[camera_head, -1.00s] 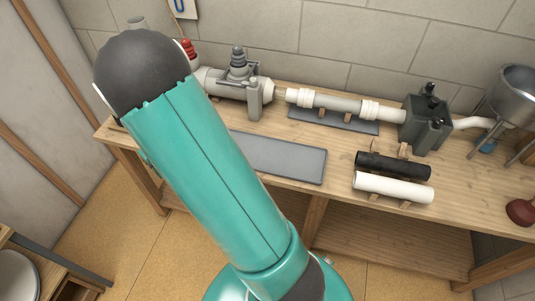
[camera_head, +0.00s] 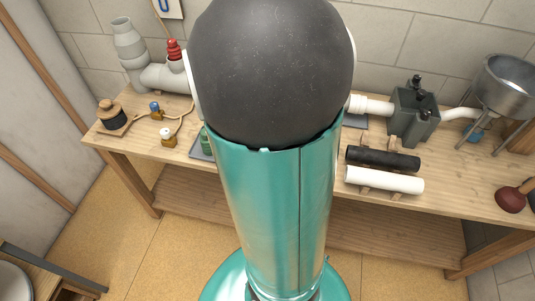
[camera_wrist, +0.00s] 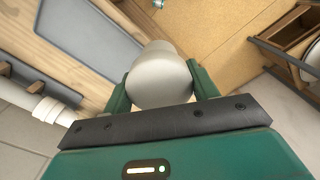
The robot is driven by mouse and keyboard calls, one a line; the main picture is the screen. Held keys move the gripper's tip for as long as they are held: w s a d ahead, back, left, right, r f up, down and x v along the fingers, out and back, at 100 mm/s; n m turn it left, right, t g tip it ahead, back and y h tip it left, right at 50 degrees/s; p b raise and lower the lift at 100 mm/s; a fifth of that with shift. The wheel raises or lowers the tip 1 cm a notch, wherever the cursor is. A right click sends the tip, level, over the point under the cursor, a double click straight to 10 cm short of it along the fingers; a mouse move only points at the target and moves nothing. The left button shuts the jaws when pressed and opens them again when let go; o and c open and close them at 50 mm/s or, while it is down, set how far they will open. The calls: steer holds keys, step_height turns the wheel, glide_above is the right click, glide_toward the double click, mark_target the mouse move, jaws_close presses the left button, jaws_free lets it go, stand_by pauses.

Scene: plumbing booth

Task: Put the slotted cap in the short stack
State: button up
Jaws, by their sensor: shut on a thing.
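My gripper (camera_wrist: 160,78) shows in the wrist view, its two green fingers shut on a pale grey rounded cap (camera_wrist: 160,82). No slots show on its visible side, so I cannot confirm it as the slotted cap. In the head view my arm hides the gripper and this cap. At the back left of the bench stand a taller grey pipe stack (camera_head: 128,45) with an open top and, to its right, a shorter stack with a red ribbed plug (camera_head: 174,52) at its top. Both rise from a grey horizontal pipe (camera_head: 165,78).
A grey tray (camera_wrist: 100,38) lies on the wooden bench (camera_head: 115,142). Small bottles, a corded block and a dark round pot (camera_head: 110,115) stand at bench left. Black (camera_head: 383,158) and white (camera_head: 384,180) pipes, a grey box (camera_head: 414,115), a metal funnel (camera_head: 508,82) and a plunger (camera_head: 510,199) are right.

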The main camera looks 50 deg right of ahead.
steer(key=d+f, duration=0.4)
steer(key=s+d+f, duration=0.1)
steer(key=d+f, duration=0.3)
steer(key=d, duration=0.1)
steer(key=d+f, duration=0.4)
steer(key=d, duration=0.1)
steer(key=shift+s+f, duration=0.1)
steer(key=shift+s, duration=0.2)
steer(key=shift+f, duration=0.2)
steer(key=shift+f, duration=0.3)
steer(key=o, duration=1)
steer(key=shift+o, duration=0.2)
steer(key=shift+w+r, duration=0.1)
